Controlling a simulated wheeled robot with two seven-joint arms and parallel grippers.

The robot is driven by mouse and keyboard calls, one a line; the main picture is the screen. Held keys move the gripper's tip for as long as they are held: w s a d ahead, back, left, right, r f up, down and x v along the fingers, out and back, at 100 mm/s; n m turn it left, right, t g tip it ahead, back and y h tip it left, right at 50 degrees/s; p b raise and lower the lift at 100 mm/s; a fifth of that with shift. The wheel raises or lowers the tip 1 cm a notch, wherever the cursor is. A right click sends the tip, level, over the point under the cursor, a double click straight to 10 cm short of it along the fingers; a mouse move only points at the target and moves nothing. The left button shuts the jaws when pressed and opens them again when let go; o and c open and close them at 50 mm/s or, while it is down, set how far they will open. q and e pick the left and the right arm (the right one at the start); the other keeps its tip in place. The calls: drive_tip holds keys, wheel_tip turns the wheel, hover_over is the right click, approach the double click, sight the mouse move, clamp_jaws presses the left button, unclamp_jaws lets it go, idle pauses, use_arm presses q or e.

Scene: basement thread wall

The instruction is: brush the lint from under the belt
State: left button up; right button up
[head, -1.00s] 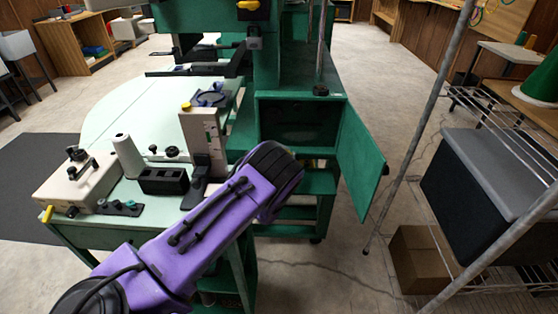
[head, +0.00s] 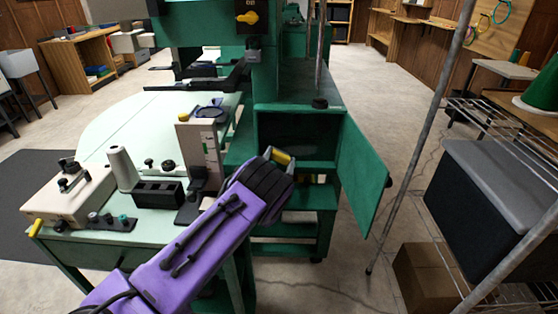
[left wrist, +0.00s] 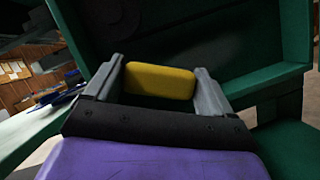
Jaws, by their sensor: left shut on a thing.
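My left gripper (left wrist: 157,88) is shut on a yellow block-like piece (left wrist: 160,81), which sits between its two grey fingers in the left wrist view. In the head view the same yellow piece (head: 281,156) shows just past the dark end of my purple left arm, in front of an open compartment (head: 298,130) in the green machine (head: 264,85). Whether the piece is a brush handle I cannot tell; no bristles show. The compartment is dark inside. I cannot make out a belt or lint. My right gripper is not in view.
The compartment's green door (head: 362,178) stands open to the right. A pale worktable (head: 130,226) at left carries a cream box, a white cone and a black holder (head: 158,193). A wire rack (head: 505,135) with a dark bin stands right.

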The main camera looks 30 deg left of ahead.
use_arm(q)
drive_tip(key=shift+w+a+b, duration=0.5)
drive_tip(key=shift+w+b, duration=0.2)
drive_tip(key=shift+w, duration=0.1)
drive_tip(key=shift+d, duration=0.1)
